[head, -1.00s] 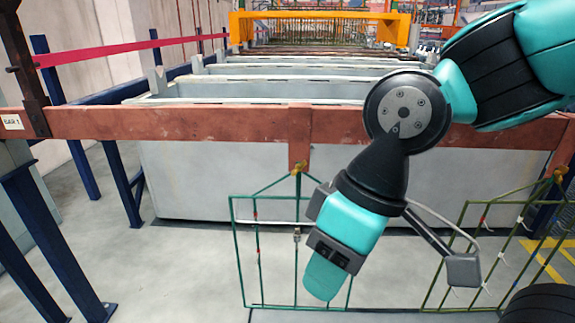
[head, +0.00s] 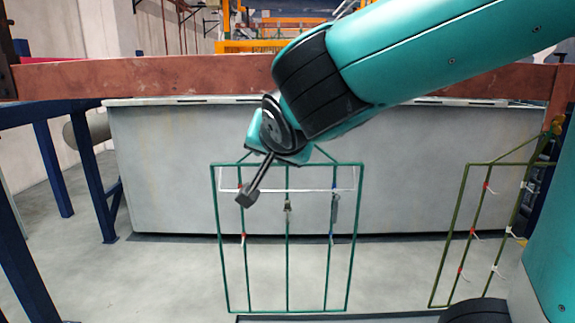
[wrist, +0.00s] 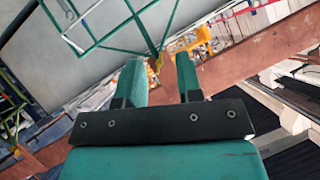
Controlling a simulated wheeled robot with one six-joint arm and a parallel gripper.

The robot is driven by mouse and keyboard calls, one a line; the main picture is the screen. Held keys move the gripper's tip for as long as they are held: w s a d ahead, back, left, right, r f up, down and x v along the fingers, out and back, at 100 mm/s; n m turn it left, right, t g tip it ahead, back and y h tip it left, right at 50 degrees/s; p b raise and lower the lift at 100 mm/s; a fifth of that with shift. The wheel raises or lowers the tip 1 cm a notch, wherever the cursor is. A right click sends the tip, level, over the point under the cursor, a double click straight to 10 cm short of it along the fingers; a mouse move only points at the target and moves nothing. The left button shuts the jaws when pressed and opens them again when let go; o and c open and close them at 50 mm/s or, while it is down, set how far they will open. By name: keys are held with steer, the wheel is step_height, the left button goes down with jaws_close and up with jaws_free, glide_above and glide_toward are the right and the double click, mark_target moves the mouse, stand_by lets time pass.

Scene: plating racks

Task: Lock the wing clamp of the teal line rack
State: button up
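The teal line rack (head: 287,309) hangs below the copper-coloured bar (head: 150,78) in the head view, its top hidden behind my arm. In the wrist view its sloping top bars (wrist: 143,33) meet at a small brass wing clamp (wrist: 158,63) beside the bar (wrist: 245,62). My gripper (wrist: 157,72) is open, its two teal fingers apart. The clamp shows in the gap between the fingertips, apparently just beyond them; contact cannot be told.
An olive-green rack (head: 464,225) hangs to the right, with its own brass clamp (head: 557,124). A large grey tank (head: 165,170) stands behind the racks. Blue steel legs (head: 98,185) stand at left. The floor between the racks is clear.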

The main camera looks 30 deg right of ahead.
steer(key=w+d+r+m+t+h+b, duration=0.1)
steer(key=w+d+m+t+h+b, duration=0.2)
steer(key=w+d, duration=1)
steer(key=w+m+h+b, duration=0.2)
steer(key=m+b, duration=0.1)
steer(key=shift+d+t+h, duration=0.3)
steer(key=shift+d+t, duration=0.1)
steer(key=shift+r+b, duration=0.1)
steer(key=shift+b, duration=0.2)
jaws_close()
